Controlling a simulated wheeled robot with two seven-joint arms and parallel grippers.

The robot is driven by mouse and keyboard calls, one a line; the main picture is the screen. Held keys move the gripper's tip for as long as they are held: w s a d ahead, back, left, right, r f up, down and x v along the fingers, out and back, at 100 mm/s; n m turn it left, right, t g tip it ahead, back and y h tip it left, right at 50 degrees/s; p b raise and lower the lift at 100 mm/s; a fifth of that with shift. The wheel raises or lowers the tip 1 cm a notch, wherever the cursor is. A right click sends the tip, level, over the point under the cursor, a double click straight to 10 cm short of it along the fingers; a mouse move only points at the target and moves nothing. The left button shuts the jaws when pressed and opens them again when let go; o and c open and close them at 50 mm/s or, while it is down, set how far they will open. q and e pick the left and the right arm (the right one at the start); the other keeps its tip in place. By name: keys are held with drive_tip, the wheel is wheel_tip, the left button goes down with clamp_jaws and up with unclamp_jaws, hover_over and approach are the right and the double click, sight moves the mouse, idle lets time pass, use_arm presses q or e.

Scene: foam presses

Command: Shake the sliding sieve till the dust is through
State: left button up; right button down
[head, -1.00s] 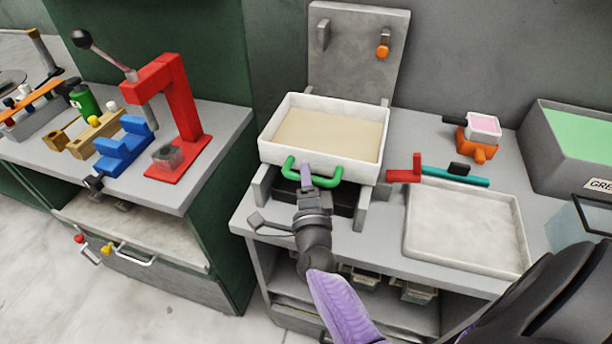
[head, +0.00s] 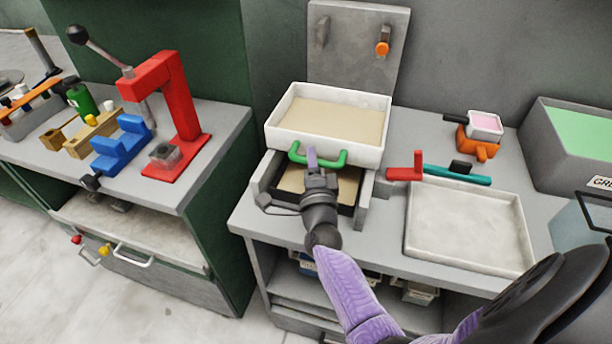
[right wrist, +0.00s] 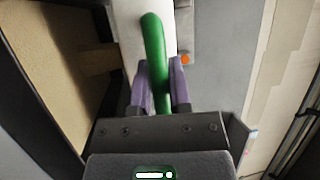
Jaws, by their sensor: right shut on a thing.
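The sliding sieve (head: 365,152) is a white box with a tan sheet of dust (head: 330,122) spread inside, sitting on rails on the bench. Its green handle (head: 338,160) faces me. My right gripper (head: 312,160) is shut on the handle. In the right wrist view the purple fingers (right wrist: 162,88) stand on both sides of the green bar (right wrist: 156,50). Below the sieve's front, a dark tray (head: 346,190) shows with tan material in it, partly hidden by my gripper. My left gripper is not in view.
An empty white tray (head: 465,262) lies to the right on the bench. A red and teal tool (head: 450,174), an orange clamp (head: 478,148) and a grey bin (head: 575,165) with green contents stand nearby. A red press (head: 180,110) stands on the left bench.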

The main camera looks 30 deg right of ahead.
sight(318, 147)
drive_tip(key=w+d, duration=0.1)
drive_tip(key=w+d+b, duration=0.1)
drive_tip(key=shift+w+d+f, duration=0.1)
drive_tip(key=shift+d+f, duration=0.15)
drive_tip(key=shift+d, duration=0.05)
drive_tip(key=shift+w+d+r, duration=0.1)
drive_tip(key=shift+w+d, duration=0.15)
drive_tip(key=shift+d, duration=0.05)
drive_tip(key=shift+r, duration=0.2)
drive_tip(key=c, duration=1)
unclamp_jaws()
drive_tip(key=o, duration=0.4)
drive_tip(key=shift+w+d+f, duration=0.1)
drive_tip(key=shift+w+d, duration=0.05)
drive_tip(key=p+v, duration=0.1)
drive_tip(key=v, duration=0.9)
